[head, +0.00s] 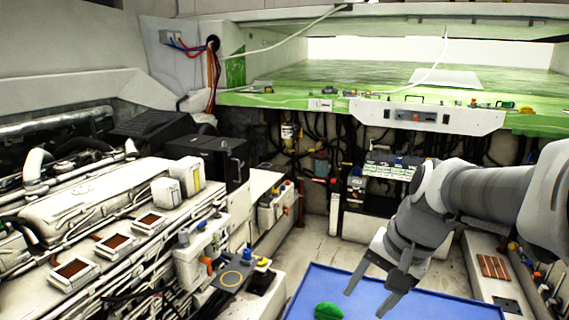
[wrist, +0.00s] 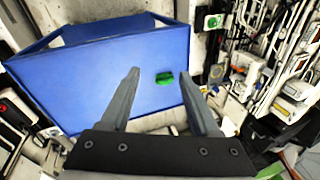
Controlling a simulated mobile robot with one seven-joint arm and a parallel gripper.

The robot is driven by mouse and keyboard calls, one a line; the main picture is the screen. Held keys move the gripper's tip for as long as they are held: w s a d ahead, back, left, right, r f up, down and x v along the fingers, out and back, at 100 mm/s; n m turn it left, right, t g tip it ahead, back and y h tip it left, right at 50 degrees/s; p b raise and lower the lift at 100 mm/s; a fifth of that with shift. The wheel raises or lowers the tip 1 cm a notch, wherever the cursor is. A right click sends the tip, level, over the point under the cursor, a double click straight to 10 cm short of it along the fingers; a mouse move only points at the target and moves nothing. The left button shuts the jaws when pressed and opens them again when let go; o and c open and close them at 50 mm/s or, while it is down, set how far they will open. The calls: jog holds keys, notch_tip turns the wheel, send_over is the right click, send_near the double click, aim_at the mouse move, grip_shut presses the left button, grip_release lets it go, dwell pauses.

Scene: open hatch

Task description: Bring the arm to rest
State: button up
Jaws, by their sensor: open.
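My gripper (head: 369,291) is at the lower right in the head view, fingers pointing down over a blue tray (head: 425,306). Its two fingers are apart with nothing between them. In the wrist view the open fingers of my gripper (wrist: 172,100) reach toward the blue tray (wrist: 75,85). A small green object (head: 328,311) lies in the tray, left of the fingers in the head view. The green object also shows in the wrist view (wrist: 164,78), beyond the fingertips and apart from them. My arm comes in from the right and is bent downward.
An engine block (head: 95,215) with pipes fills the left. A white control panel (head: 428,116) and a green deck (head: 340,75) span the back. A black-and-white battery-like box (head: 392,167) stands behind my arm. Bare floor (head: 318,235) shows between the engine and the tray.

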jog(key=s+r+n+t+h, duration=0.2)
jog(key=s+n, duration=0.4)
jog(key=s, duration=0.4)
jog(key=shift+s+d+r+n+t+h+p, duration=0.2)
jog(key=shift+s+r+n+t+h+p, duration=0.1)
jog(key=shift+s+r+n+t+p, duration=0.25)
jog(key=shift+w+f, duration=0.15)
jog(key=shift+c, duration=1)
jog(key=shift+a, duration=0.1)
jog(key=shift+a, duration=0.1)
